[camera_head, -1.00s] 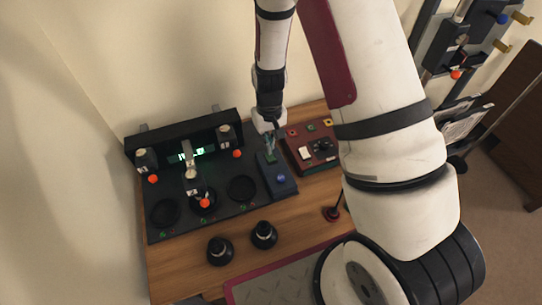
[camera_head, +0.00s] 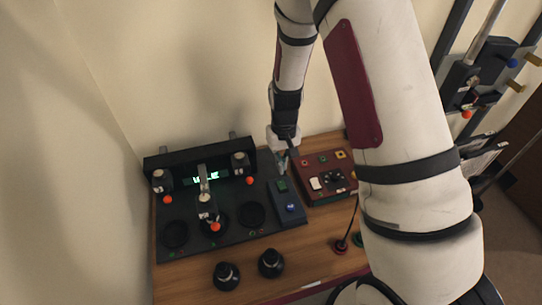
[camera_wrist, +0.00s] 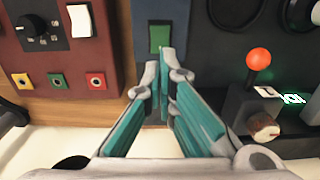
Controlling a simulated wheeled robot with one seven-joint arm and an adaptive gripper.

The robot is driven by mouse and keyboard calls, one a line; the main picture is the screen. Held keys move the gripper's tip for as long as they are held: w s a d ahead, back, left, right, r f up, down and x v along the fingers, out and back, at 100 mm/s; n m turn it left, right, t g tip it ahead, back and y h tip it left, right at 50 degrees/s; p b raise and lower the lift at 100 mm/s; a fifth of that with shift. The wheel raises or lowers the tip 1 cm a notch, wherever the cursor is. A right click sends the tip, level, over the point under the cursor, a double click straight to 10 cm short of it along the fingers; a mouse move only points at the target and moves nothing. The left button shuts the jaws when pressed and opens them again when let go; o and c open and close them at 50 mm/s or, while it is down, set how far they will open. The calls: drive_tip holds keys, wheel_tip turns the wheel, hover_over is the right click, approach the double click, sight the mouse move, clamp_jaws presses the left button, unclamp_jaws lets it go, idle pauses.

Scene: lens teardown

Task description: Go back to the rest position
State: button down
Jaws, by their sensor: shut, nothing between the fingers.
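My gripper (camera_head: 283,162) is above the back of the bench, near the dark blue box (camera_head: 289,208) with a green button and a blue knob. In the wrist view my gripper (camera_wrist: 163,62) has its teal-padded fingers brought together at the tips, with nothing held. The green button (camera_wrist: 159,38) shows just beyond the fingertips, and I cannot tell whether they touch it. My white arm with its maroon panel covers the right part of the head view.
A dark test station (camera_head: 190,239) with round wells and a green-lit display (camera_head: 206,178) stands at left. A maroon control box (camera_head: 322,189) is right of the blue box. Two black cylinders (camera_head: 271,263) stand in front on the wooden bench (camera_head: 310,240). A wall borders the back.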

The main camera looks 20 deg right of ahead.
drive_tip(key=s+a+r+t, duration=0.1)
drive_tip(key=s+r, duration=0.2)
drive_tip(key=r, duration=0.8)
drive_tip(key=s+r+t, duration=0.2)
drive_tip(key=s+r, duration=0.1)
drive_tip(key=r, duration=0.8)
drive_tip(key=s+r+t, duration=0.1)
drive_tip(key=s+r, duration=0.5)
drive_tip(key=s, duration=0.2)
drive_tip(key=s+d+r+t, duration=0.1)
drive_tip(key=s+r, duration=0.5)
drive_tip(key=s, duration=0.3)
drive_tip(key=shift+t, duration=0.3)
